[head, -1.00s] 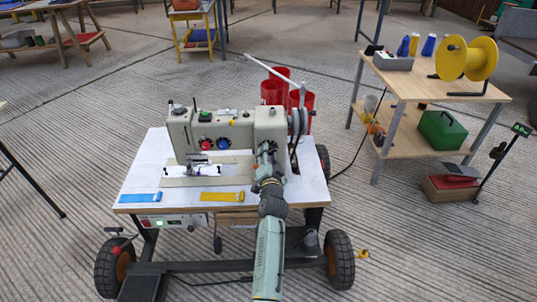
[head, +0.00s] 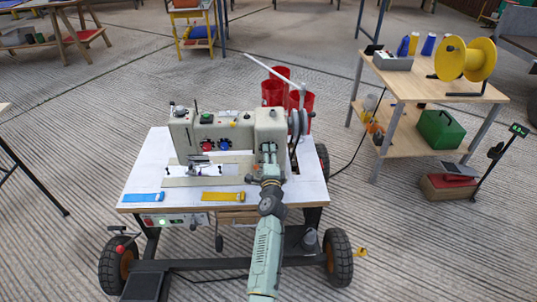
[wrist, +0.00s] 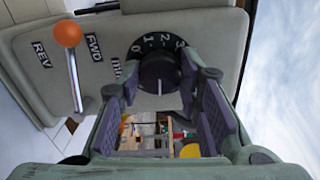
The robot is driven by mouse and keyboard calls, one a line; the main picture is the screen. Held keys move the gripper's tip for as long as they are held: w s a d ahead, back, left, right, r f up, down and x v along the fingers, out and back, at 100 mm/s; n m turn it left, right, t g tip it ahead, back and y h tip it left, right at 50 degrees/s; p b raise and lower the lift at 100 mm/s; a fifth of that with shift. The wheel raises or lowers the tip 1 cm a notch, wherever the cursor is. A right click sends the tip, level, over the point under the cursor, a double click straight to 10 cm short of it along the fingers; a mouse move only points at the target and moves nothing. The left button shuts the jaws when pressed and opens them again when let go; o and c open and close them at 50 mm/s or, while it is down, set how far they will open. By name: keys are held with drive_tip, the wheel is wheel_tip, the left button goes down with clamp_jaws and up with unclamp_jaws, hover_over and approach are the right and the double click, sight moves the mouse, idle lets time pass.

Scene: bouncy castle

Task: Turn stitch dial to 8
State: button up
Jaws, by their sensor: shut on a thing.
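The stitch dial is a dark round knob (wrist: 158,78) on the sewing machine's grey housing, seen in the wrist view. A black ring around it shows white numbers 0, 1, 2 and 3 along the top; the rest of the ring is hidden by the fingers or too dark to read. A white line on the knob points down in the picture. My gripper (wrist: 160,88) is shut on the knob, one finger on each side. In the head view my gripper (head: 268,152) is against the right part of the sewing machine (head: 270,122) and hides the dial.
A lever with an orange ball (wrist: 68,33), beside FWD and REV labels, stands left of the dial in the wrist view. The machine sits on a wheeled white table (head: 312,186) with a blue strip (head: 144,197) and a yellow strip (head: 222,196). Red bins (head: 301,100) stand behind.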

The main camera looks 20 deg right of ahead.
drive_tip(key=shift+m, duration=0.8)
drive_tip(key=o, duration=1.1)
drive_tip(key=shift+o, duration=0.2)
drive_tip(key=v, duration=1.2)
